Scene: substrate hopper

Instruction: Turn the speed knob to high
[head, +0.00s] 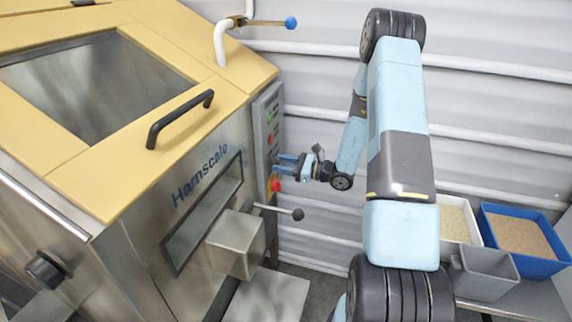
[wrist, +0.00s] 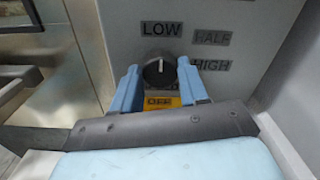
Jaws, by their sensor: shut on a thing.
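The speed knob (wrist: 157,76) is a round black dial with a white pointer mark, on the grey control panel (wrist: 115,20). The mark points up, towards the LOW label (wrist: 161,29). The HALF label (wrist: 212,38) is at the upper right, the HIGH label (wrist: 211,65) at the right, and the yellow OFF label (wrist: 161,102) is below the knob. My gripper (wrist: 158,68) has its two blue fingers on either side of the knob, shut on it. In the head view, my gripper (head: 281,163) is at the panel's lower part and the knob is hidden.
The panel (head: 266,118) is on the right end of the steel hopper (head: 130,240). A red button (head: 276,185) is just below my gripper, and a black-tipped lever (head: 297,214) is lower. A blue tray (head: 532,262) stands at the right. The ribbed wall is behind.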

